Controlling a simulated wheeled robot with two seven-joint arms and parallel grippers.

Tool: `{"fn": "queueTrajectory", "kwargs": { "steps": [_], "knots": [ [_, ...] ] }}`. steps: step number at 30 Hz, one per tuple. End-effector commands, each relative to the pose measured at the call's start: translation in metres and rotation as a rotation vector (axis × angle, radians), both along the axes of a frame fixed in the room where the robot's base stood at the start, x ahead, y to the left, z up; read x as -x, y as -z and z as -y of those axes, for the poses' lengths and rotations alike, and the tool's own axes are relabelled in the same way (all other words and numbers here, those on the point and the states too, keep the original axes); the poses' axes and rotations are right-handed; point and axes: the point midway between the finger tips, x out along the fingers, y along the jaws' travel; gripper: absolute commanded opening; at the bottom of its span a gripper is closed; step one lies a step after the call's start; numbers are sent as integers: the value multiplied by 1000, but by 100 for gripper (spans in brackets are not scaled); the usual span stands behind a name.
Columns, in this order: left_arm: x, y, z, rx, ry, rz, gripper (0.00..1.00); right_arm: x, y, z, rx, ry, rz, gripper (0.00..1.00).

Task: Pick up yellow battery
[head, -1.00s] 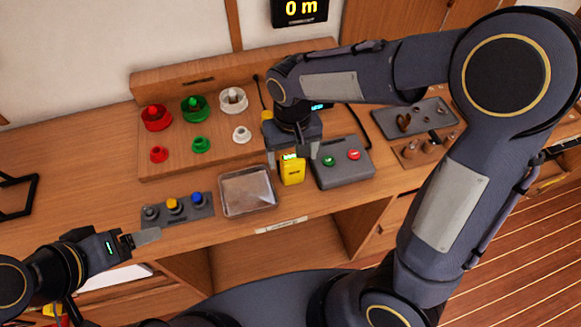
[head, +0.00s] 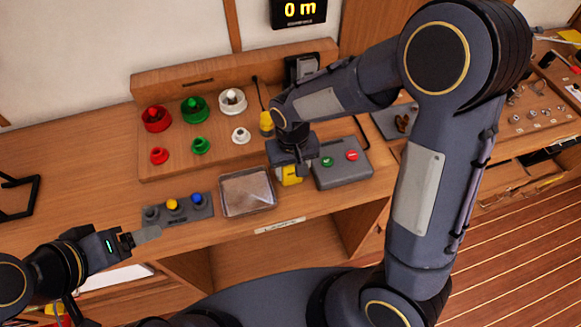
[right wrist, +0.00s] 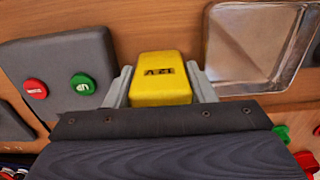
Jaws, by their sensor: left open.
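The yellow battery (head: 291,177), marked 12 V, stands on the bench between the clear tray and the grey button box. It also shows in the right wrist view (right wrist: 160,80). My right gripper (head: 291,170) is directly above it, pointing down, with one finger on each side of the battery in the right wrist view. I cannot tell whether the fingers press on it or leave a small gap. The battery's upper part is hidden by the gripper in the head view. My left gripper (head: 146,236) is open and empty at the front left, away from the battery.
A clear square tray (head: 247,211) is just left of the battery, and a grey box (head: 342,178) with green and red buttons is close on the right. A strip with several knobs (head: 178,221) lies further left. Red, green and white fittings stand behind.

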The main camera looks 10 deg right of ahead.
Motion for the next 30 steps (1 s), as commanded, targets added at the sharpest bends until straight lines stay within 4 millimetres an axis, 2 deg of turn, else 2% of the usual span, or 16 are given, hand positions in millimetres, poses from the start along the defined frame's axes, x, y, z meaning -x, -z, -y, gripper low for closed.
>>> {"fn": "queueTrajectory", "kwargs": {
  "steps": [1,4,5,12,17,22,30],
  "knots": [
    [0,0,0,0,0,0,74,0,0,0,0,0,0,32],
    [0,0,0,0,0,0,74,0,0,0,0,0,0,19],
    [0,0,0,0,0,0,74,0,-1,0,-1,0,1,18],
    [0,0,0,0,0,0,74,0,-2,0,-1,0,2,18],
    [0,0,0,0,0,0,74,-1,-12,-1,-2,0,5,18],
    [0,2,0,0,0,0,74,1,-37,2,-4,2,7,18],
    [0,11,0,0,0,0,74,35,-96,46,-6,5,9,18]
  ]
}}
